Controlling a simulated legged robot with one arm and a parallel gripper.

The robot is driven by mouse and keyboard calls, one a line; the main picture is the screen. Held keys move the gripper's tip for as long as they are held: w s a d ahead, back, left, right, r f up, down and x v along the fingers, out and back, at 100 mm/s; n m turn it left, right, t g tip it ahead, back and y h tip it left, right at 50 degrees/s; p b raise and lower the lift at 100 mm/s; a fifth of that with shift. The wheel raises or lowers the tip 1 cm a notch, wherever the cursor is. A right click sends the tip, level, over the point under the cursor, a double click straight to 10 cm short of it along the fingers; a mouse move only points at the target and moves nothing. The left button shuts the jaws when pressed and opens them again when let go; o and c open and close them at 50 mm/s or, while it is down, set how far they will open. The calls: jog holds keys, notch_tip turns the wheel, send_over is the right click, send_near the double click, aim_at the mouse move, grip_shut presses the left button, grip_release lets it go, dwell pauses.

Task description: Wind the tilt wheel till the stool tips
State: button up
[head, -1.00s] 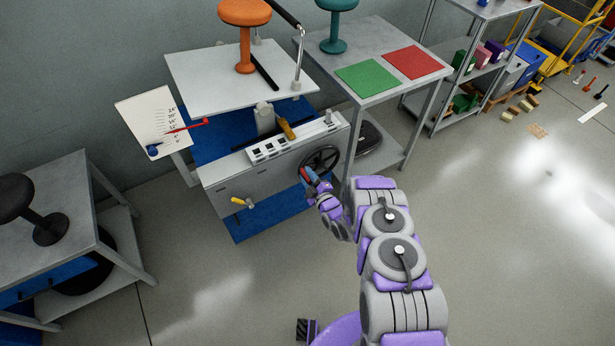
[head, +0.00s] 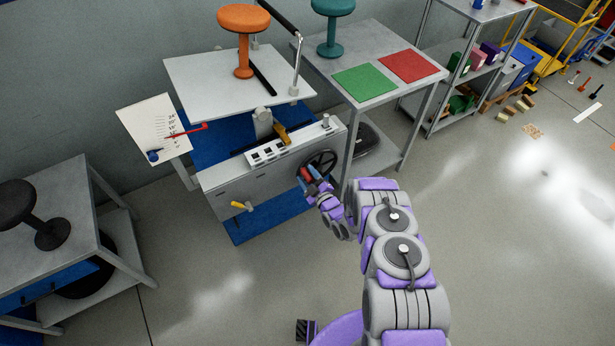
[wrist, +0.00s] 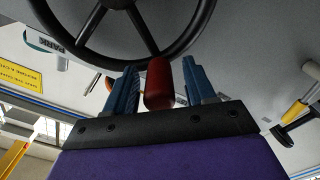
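The orange stool (head: 243,45) stands upright on the white platform (head: 205,75) of the test rig, in the head view. The black tilt wheel (head: 333,155) is on the rig's grey front panel; its rim and spokes also show at the top of the wrist view (wrist: 185,40). My gripper (head: 308,176) is at the wheel's lower left. In the wrist view, its blue fingers (wrist: 160,85) stand on either side of the red knob (wrist: 159,83), with a narrow gap showing on each side. The dial board (head: 150,120) with a red pointer (head: 190,130) is at the rig's left.
A grey table (head: 390,38) with green (head: 364,79) and red (head: 407,66) mats and a teal stool (head: 332,30) stands right of the rig. A bench (head: 75,205) with a dark stool (head: 18,205) is at left. Open floor lies at right.

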jog(key=shift+s, duration=0.1)
jog(key=p+v, duration=0.4)
jog(key=v, duration=1.3)
jog(key=shift+d, duration=0.15)
